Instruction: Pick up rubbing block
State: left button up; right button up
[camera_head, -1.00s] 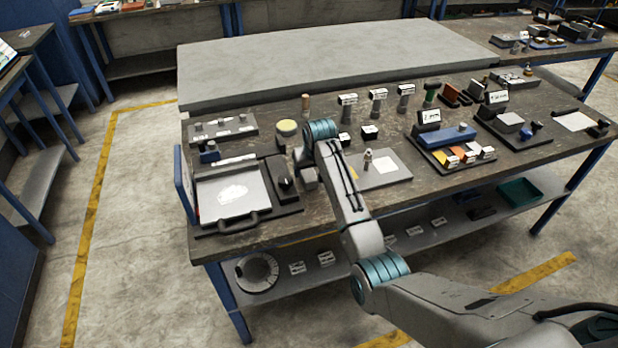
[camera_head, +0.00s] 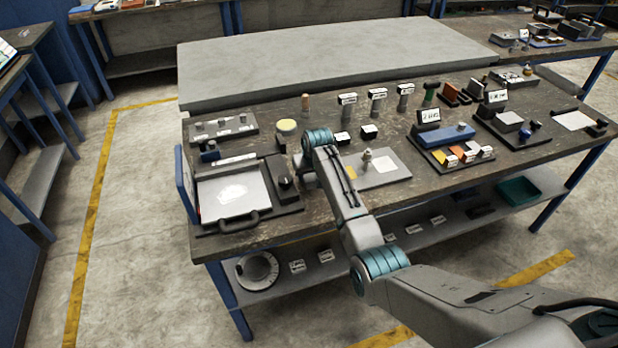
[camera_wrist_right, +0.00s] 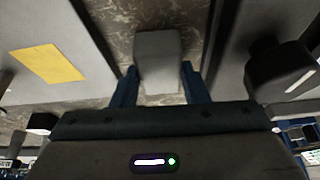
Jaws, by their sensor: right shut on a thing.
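My right gripper (camera_wrist_right: 158,78) is shut on a plain grey block (camera_wrist_right: 157,48), with one blue finger on each side of it. The block looks like the rubbing block, but I see no label on it. In the head view my right gripper (camera_head: 309,181) is low over the bench, between the black-framed tray and a grey plate, and is largely hidden by my own wrist. I cannot tell whether the block touches the bench top. My left gripper is out of view.
The tray (camera_head: 250,220) with a white sheet and a black knobbed block (camera_head: 284,186) is close on the left. The grey plate (camera_head: 395,178) with a yellow patch is close on the right. Several stamps and blocks stand farther back on the bench (camera_head: 330,222).

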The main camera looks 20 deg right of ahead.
aim_at(310, 177)
jog(key=shift+r, duration=0.1)
jog(key=shift+r+b, duration=0.3)
jog(key=shift+r, duration=0.25)
jog(key=shift+b+v, duration=0.5)
jog(key=shift+v, duration=0.6)
jog(key=s, duration=0.4)
jog(key=s+r+b, duration=0.1)
jog(key=s, duration=0.4)
jog(key=s+a+b, duration=0.1)
jog(key=s, duration=0.4)
jog(key=shift+s+r, duration=0.15)
jog(key=shift+r, duration=0.15)
jog(key=shift+s+r, duration=0.1)
jog(key=shift+s, duration=0.3)
jog(key=o, duration=0.3)
jog(key=shift+c, duration=0.5)
